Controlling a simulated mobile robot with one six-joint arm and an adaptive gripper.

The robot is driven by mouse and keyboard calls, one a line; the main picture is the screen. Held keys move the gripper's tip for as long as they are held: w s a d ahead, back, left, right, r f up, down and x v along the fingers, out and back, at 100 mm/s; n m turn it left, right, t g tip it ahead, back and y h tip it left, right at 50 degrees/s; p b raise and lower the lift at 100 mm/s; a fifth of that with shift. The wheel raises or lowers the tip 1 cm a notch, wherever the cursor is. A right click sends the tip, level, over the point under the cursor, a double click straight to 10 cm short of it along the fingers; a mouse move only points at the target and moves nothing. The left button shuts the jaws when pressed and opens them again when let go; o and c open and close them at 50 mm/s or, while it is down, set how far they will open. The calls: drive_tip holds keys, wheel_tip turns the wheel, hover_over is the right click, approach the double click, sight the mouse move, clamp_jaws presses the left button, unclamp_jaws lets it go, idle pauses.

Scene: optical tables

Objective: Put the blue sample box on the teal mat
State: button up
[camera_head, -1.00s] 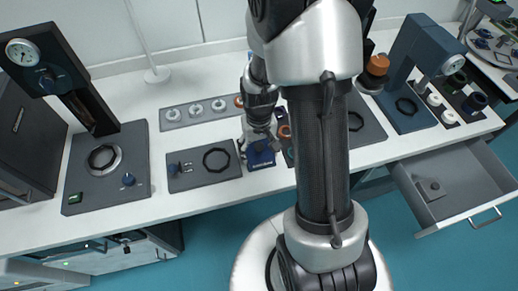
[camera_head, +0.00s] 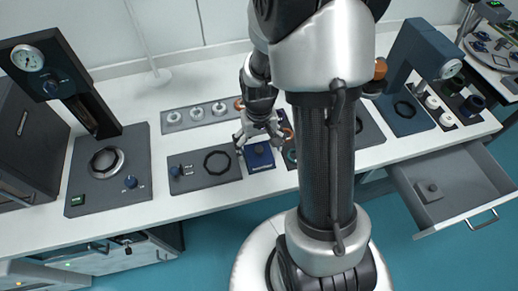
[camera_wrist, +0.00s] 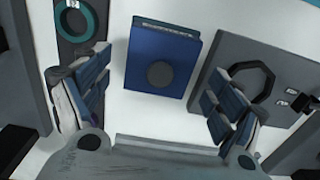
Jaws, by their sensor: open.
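The blue sample box (camera_head: 259,157) stands on the white table near its front edge, between a dark plate and a dark tray. It also shows in the wrist view (camera_wrist: 163,45), with a round grey knob on its top. My gripper (camera_head: 262,139) is over the box. In the wrist view my gripper (camera_wrist: 158,78) is open, with one finger on each side of the box and a gap to it on both sides. I cannot make out a teal mat; my arm hides part of the table.
The dark plate with a black ring (camera_head: 216,161) lies left of the box. A dark tray with a teal ring (camera_wrist: 74,20) lies on the other side. A row of pale rings (camera_head: 197,111) is behind. A drawer (camera_head: 462,190) stands open at the right, with a grey block inside.

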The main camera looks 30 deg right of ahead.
drive_tip(key=s+a+r+n+t+p, duration=0.1)
drive_tip(key=s+a+r, duration=0.1)
drive_tip(key=r, duration=0.7)
drive_tip(key=s+a+r+t+p, duration=0.1)
drive_tip(key=a+r, duration=0.2)
drive_tip(key=r, duration=0.7)
drive_tip(key=s+a+r+n+t, duration=0.2)
drive_tip(key=s+a+r, duration=0.3)
drive_tip(key=s, duration=0.5)
wheel_tip(320, 180, up, 3)
drive_tip(key=shift+s+f+t, duration=0.2)
drive_tip(key=shift+s+t, duration=0.1)
drive_tip(key=shift+s, duration=0.05)
